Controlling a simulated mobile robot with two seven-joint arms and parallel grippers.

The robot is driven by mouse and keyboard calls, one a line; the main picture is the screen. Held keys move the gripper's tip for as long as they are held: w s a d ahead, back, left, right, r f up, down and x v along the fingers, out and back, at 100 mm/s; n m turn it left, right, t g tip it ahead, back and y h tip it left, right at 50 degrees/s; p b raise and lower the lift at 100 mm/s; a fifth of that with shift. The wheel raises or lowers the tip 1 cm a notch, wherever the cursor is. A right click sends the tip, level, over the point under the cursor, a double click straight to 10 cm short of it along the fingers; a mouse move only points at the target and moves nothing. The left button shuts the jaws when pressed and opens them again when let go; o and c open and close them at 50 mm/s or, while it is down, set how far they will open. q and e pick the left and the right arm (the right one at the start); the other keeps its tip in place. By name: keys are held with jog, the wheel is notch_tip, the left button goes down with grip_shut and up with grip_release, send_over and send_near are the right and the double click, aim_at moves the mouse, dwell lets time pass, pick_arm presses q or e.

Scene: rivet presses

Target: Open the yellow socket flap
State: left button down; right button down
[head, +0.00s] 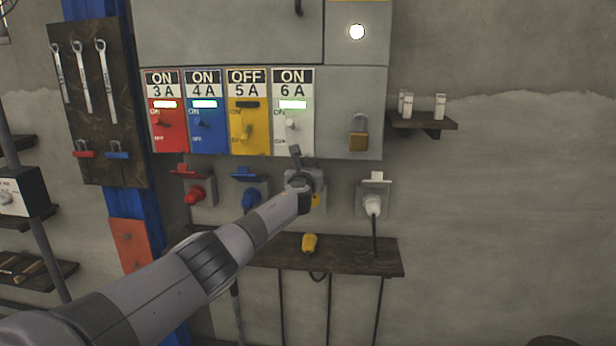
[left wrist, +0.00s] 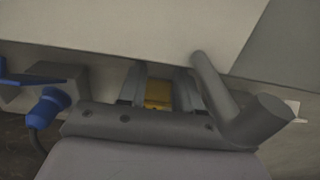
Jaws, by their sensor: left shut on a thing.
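My left gripper (head: 306,180) is at the yellow socket (head: 316,200), below the yellow 5A and white 6A switch panels. The gripper and wrist hide most of this socket; only a bit of yellow shows beside the wrist. In the left wrist view, the gripper's two fingers (left wrist: 160,88) are shut on the yellow flap (left wrist: 158,97), which shows between them. How far the flap is tilted cannot be told. My right gripper is in neither view.
Red (head: 195,194), blue (head: 252,198) and white (head: 373,205) plugs sit in neighbouring sockets. A loose yellow plug (head: 309,243) lies on the dark shelf (head: 360,258) below. A padlock (head: 358,135) hangs on the cabinet. The wall at right is mostly clear.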

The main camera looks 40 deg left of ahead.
pick_arm(q)
jog(key=shift+w+a+r, duration=0.15)
jog(key=shift+a+r, duration=0.15)
jog(key=shift+r, duration=0.6)
jog(key=c, duration=0.8)
grip_release()
jog(key=shift+w, duration=0.15)
jog(key=shift+o, duration=0.2)
jog(key=shift+f, duration=0.35)
jog(key=p+v, duration=0.4)
jog(key=v, duration=0.3)
jog(key=shift+p, duration=0.4)
